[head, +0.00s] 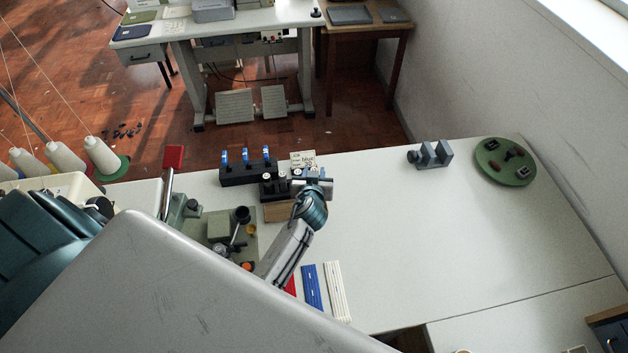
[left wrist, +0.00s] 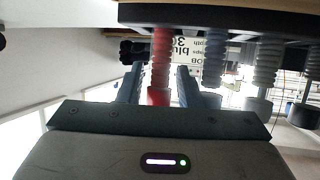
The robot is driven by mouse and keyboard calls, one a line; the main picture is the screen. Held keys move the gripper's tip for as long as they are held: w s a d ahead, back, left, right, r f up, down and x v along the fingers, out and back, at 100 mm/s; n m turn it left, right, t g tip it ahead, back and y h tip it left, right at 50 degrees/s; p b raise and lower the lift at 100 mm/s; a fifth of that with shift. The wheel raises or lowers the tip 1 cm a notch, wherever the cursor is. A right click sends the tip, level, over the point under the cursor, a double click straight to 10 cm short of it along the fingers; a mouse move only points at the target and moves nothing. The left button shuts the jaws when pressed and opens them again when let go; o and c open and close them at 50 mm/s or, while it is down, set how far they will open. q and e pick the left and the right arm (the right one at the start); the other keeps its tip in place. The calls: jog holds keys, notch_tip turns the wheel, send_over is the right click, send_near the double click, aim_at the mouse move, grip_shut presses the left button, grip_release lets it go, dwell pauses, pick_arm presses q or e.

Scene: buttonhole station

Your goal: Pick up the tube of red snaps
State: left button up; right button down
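The tube of red snaps (left wrist: 160,55) is a ribbed red tube held in a dark rack (left wrist: 215,22), seen upside down in the left wrist view. A blue tube (left wrist: 213,50) and pale tubes (left wrist: 265,65) are lined up to its right there. My left gripper (left wrist: 158,82) is open, with one finger on each side of the red tube and visible gaps. In the head view my left gripper (head: 316,180) is at the right end of a dark block (head: 272,190), and the red tube is hidden. My right gripper is not in view.
A black holder with blue-topped pieces (head: 246,173) and a job card (head: 303,159) are close behind. A green press (head: 218,228) stands left. Red, blue and white strips (head: 336,290) lie in front. A grey fixture (head: 432,155) and green dish (head: 492,173) are right; the table between is clear.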

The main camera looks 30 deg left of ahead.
pick_arm(q)
grip_shut()
jog(key=shift+r, duration=0.1)
